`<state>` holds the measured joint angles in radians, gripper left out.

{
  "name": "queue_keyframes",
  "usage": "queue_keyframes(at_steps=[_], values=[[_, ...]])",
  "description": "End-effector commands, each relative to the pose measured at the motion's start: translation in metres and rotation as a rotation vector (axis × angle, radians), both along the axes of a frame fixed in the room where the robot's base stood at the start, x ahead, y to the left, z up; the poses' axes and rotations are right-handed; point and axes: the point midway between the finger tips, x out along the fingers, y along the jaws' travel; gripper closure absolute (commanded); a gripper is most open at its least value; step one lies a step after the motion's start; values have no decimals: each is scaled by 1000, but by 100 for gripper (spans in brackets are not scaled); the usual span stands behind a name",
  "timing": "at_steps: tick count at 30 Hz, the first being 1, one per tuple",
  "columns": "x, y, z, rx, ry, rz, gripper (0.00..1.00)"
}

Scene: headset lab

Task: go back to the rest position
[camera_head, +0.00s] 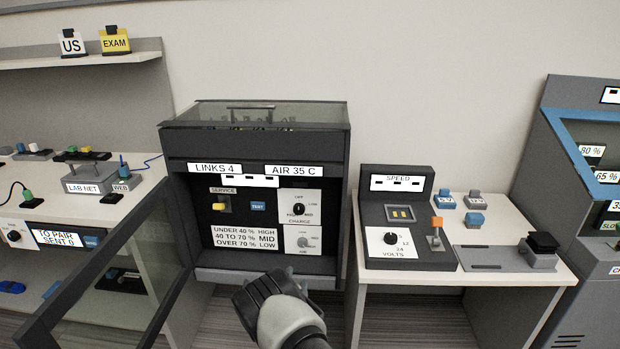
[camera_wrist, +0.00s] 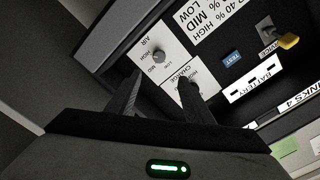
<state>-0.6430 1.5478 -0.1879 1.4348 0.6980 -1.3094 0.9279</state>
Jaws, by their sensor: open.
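My gripper (camera_head: 262,297) is at the lower middle of the head view, in front of the lower part of a dark cabinet (camera_head: 255,146). In the wrist view my gripper (camera_wrist: 165,95) has its two fingers apart with nothing between them. The fingers point toward the cabinet's panel. The charge knob (camera_head: 298,209) shows in the head view and lies close to the right fingertip in the wrist view (camera_wrist: 193,82). I cannot tell if the finger touches it. The air knob (camera_wrist: 158,57) is beyond the fingertips. The rest position itself is not marked in either view.
The cabinet's glass door (camera_head: 110,262) stands open to the left of my arm. A white table (camera_head: 518,280) with a speed unit (camera_head: 396,215) stands at the right. A bench (camera_head: 60,208) with small devices is at the left. A grey station (camera_head: 565,160) is at the far right.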

Motion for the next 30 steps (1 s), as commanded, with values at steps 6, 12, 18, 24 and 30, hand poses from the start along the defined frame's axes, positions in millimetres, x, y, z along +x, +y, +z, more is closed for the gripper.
queue_keyframes(at_steps=[6, 12, 18, 24, 30], values=[[47, -6, 85, -2, 143, -10, 53], [57, -26, 183, -41, 327, 44, 53], [22, -54, 278, -117, 481, 147, 53], [-54, -88, 357, -239, 607, 268, 53], [-161, -126, 407, -401, 724, 383, 53]])
